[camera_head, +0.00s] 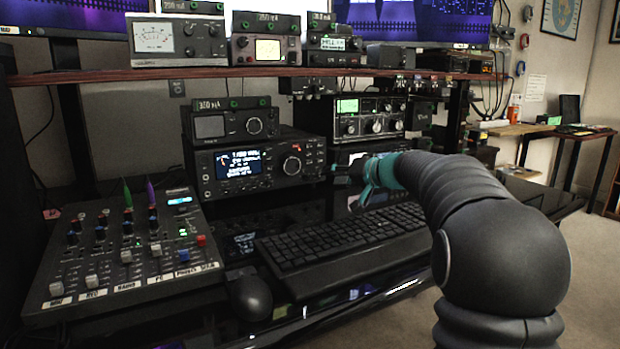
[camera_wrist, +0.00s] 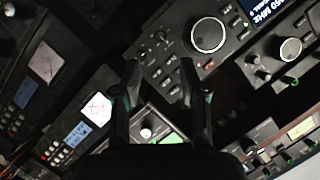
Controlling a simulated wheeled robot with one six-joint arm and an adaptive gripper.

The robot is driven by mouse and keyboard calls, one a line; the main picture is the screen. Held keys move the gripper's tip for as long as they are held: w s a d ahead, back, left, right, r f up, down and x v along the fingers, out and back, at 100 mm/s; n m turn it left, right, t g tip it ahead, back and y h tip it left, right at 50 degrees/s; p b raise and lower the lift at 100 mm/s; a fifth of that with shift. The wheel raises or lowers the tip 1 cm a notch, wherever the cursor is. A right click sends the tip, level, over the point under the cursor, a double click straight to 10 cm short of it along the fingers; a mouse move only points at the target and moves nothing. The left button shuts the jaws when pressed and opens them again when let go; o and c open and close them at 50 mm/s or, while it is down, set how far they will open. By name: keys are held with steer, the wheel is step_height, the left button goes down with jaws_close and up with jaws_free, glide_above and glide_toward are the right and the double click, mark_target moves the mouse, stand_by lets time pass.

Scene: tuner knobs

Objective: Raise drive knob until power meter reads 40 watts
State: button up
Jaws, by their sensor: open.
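My gripper (camera_head: 346,176) is at the end of my arm above the keyboard, close to the radios. In the wrist view its two fingers (camera_wrist: 160,78) stand apart with nothing between them, pointing at a dark front panel with small knobs and buttons. A large round knob (camera_wrist: 209,35) on that panel is just beyond the right finger. I cannot tell which knob is the drive knob.
A radio with a lit screen (camera_head: 255,165) stands left of my gripper. A keyboard (camera_head: 345,240), a mouse (camera_head: 250,297) and a mixer (camera_head: 125,250) cover the desk in front. A red-brown shelf (camera_head: 110,76) carrying several devices runs above. Equipment is tightly packed around the gripper.

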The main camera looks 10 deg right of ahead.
mark_target(308, 178)
steer(key=p+x, duration=0.1)
steer(key=x, duration=0.8)
steer(key=shift+w+a, duration=0.1)
steer(key=shift+a, duration=0.05)
steer(key=shift+f, duration=0.1)
jaws_close()
